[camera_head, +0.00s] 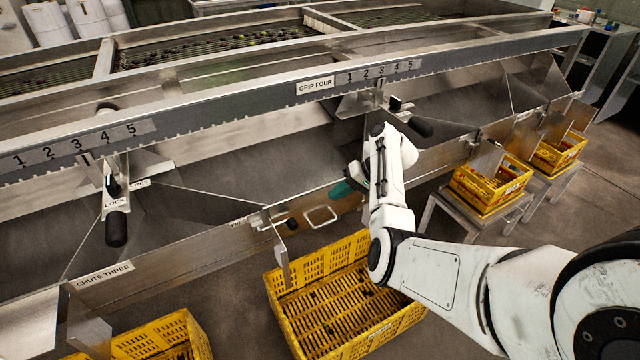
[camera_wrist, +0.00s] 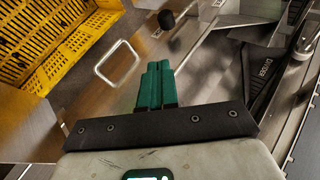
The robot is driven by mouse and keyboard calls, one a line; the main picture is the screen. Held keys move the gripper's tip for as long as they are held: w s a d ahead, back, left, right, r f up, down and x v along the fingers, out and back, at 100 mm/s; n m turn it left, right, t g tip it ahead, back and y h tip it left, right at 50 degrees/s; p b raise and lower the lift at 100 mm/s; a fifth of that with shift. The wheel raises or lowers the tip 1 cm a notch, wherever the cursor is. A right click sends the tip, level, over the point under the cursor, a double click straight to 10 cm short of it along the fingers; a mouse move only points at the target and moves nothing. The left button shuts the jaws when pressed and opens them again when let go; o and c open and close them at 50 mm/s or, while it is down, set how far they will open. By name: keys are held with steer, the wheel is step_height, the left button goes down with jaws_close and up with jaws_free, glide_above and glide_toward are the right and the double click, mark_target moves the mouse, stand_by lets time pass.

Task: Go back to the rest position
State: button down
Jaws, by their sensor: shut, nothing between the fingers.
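My gripper (camera_wrist: 156,72) has green fingers that are pressed together with nothing between them. In the head view its green fingertips (camera_head: 341,190) show to the left of my wrist, in front of the sizer's steel chute panel. A square metal handle (camera_head: 321,216) on that panel is just below the fingers. The same handle shows in the wrist view (camera_wrist: 117,62), to the left of the fingers and apart from them. My arm reaches in from the lower right of the head view.
The roller sizer (camera_head: 240,95) fills the back, with black-knobbed levers (camera_head: 116,228) along its numbered rail. A yellow crate (camera_head: 340,300) stands below the chute. More yellow crates (camera_head: 492,184) stand on metal stands at the right. Open floor (camera_head: 590,215) lies at the far right.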

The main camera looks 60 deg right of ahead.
steer(key=s+a+f+n+g+h+p, duration=0.1)
steer(key=s+a+f+n+g, duration=0.15)
steer(key=a, duration=0.75)
steer(key=s+a+f+n+g+h+p, duration=0.1)
steer(key=s+a+f+n+g, duration=0.2)
steer(key=a, duration=0.7)
steer(key=s+a+r+n+g+h+p, duration=0.1)
steer(key=s+a+r+n, duration=0.1)
steer(key=s+a, duration=0.4)
steer(key=s+a+r+n+h+p, duration=0.1)
steer(key=s+a+r+n, duration=0.1)
steer(key=s+a+r, duration=0.2)
steer(key=s+a, duration=0.3)
steer(key=a, duration=0.2)
steer(key=shift+a+g+h, duration=0.3)
steer(key=shift+a+g, duration=0.05)
steer(key=shift+a, duration=0.05)
